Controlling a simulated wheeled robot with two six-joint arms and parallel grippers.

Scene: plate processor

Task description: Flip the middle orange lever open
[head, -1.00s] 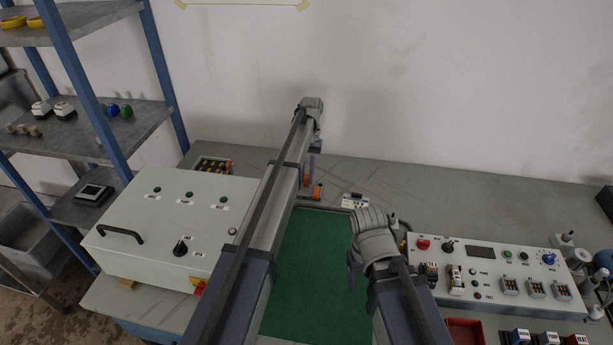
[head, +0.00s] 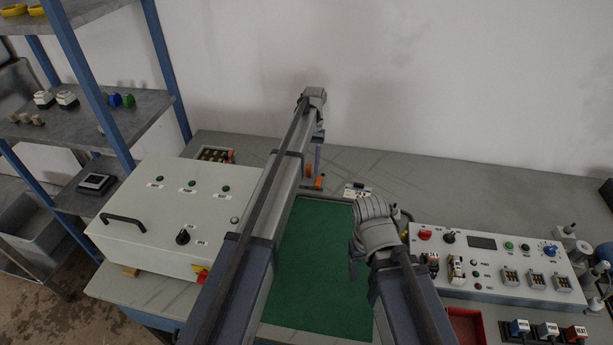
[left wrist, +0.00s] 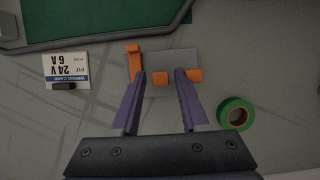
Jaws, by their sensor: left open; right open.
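In the left wrist view, a small grey plate (left wrist: 178,57) carries orange levers. The middle orange lever (left wrist: 160,78) lies between the fingertips of my left gripper (left wrist: 160,74). The gripper is open, and I cannot tell whether either finger touches the lever. One orange lever (left wrist: 134,62) stands out lengthwise on the left. Another orange lever (left wrist: 194,75) lies at the right finger, which partly covers it. In the head view an orange lever (head: 319,183) shows beside my left arm, which hides part of the plate. My right gripper (head: 354,262) is open over the green mat, away from the levers.
A green tape roll (left wrist: 236,114) lies right of the plate, and a white 24 V card (left wrist: 66,68) lies left of it. The green mat (head: 312,275) is in front. A control panel (head: 500,262) stands right, and a grey box (head: 150,215) stands left.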

